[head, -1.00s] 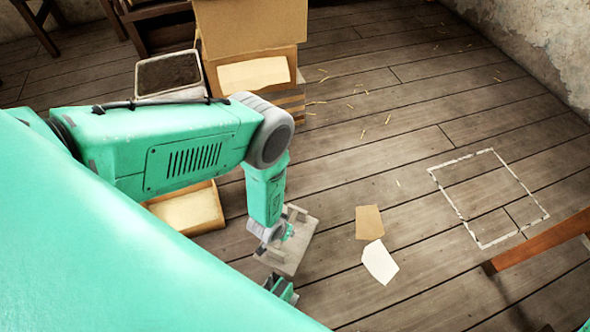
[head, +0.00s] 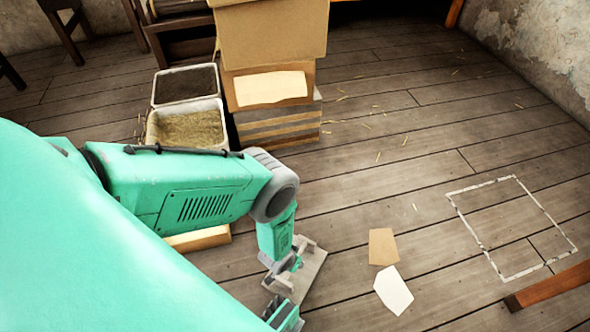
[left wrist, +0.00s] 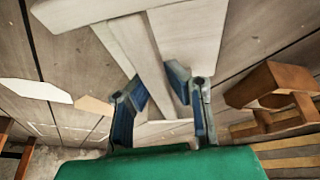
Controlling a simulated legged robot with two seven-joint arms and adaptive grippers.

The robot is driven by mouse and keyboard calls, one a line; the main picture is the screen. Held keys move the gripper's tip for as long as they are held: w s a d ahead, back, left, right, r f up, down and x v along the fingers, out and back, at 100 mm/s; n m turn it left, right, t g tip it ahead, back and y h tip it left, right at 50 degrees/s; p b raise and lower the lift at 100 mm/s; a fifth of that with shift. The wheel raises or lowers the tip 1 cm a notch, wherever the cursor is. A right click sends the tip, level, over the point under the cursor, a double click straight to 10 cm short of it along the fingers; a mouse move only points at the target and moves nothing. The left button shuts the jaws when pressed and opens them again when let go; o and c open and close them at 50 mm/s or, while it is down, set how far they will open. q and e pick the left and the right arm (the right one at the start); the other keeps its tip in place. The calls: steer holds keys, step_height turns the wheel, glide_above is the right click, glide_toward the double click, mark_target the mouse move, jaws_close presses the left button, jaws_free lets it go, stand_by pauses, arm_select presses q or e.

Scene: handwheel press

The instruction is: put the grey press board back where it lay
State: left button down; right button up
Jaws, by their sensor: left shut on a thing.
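The grey press board (head: 312,272) is a flat, pale slab with raised battens, in the lower middle of the head view. My left gripper (head: 285,268) points down at it. In the left wrist view, my left gripper (left wrist: 156,88) has its blue fingers on either side of the board's pale bar (left wrist: 135,45) and is shut on it. I cannot tell whether the board touches the floor. A white rectangular outline (head: 475,238) is marked on the floor at the right, empty and apart from the board.
A tan paper (head: 382,246) and a white paper (head: 393,290) lie between board and outline. A wooden beam (head: 550,286) borders the outline's lower right. Cardboard boxes (head: 270,40) and two filled trays (head: 186,126) stand at the back. Floor right of the boxes is mostly clear.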

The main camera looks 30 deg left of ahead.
arm_select(q)
steer(key=shift+f, duration=0.15)
steer(key=c, duration=1.6)
jaws_free()
steer(key=shift+s+r, duration=0.1)
steer(key=shift+r, duration=0.35)
steer(key=s+a+r+g+p, duration=0.1)
steer(key=s+r, duration=0.4)
steer(key=r, duration=0.7)
steer(key=s+a+r+m+g+p, duration=0.1)
steer(key=s+r, duration=0.5)
steer(key=r, duration=0.7)
steer(key=s+a+r+g+p, duration=0.1)
steer(key=s+r+p, duration=0.3)
steer(key=r, duration=0.9)
steer(key=shift+s+a+r+g+p, duration=0.2)
steer(key=shift+s+a+g+p, duration=0.2)
steer(key=shift+s+a, duration=0.45)
